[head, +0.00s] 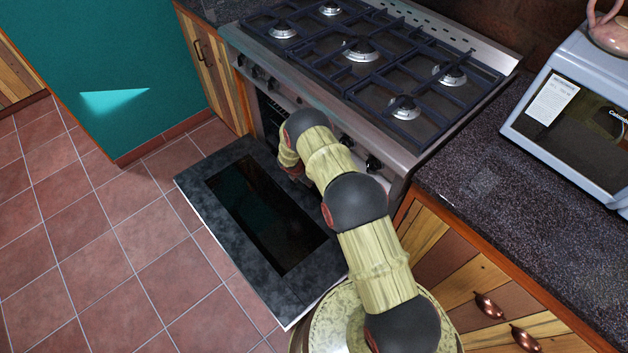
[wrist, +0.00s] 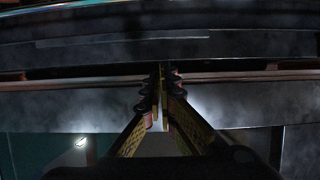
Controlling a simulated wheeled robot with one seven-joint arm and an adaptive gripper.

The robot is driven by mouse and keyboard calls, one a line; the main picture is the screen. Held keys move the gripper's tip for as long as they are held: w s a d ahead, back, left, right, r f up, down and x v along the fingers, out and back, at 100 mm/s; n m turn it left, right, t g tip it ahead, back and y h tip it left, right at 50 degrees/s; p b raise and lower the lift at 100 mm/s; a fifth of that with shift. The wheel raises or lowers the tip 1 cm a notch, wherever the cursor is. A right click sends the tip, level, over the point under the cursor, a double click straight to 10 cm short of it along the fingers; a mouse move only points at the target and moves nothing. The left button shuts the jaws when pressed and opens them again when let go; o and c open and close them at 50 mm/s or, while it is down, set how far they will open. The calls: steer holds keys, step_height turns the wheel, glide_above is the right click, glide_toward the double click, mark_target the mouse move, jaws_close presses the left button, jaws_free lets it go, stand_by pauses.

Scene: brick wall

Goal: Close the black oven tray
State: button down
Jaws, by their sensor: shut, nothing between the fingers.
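The oven door (head: 210,181), a dark marbled panel with a black glass window, is folded down flat in front of the stove in the head view. The oven opening (head: 268,112) shows dark at its left side; my arm covers most of it. I cannot pick out a separate tray for certain inside. In the wrist view my gripper (wrist: 163,82) is shut and empty, its fingertips close to a dark smoky-looking panel (wrist: 60,112) with a thin brownish bar (wrist: 60,80) across it. I cannot tell whether they touch.
The stove top (head: 325,62) with black grates and several burners is above the oven. Wooden drawers (head: 470,275) under a dark counter (head: 480,165) stand to the right, with a microwave (head: 575,120) on it. The tiled floor (head: 110,230) to the left is clear.

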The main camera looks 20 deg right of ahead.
steer(key=p+v, duration=0.4)
steer(key=v, duration=0.6)
steer(key=shift+s+a, duration=0.15)
steer(key=shift+a, duration=0.25)
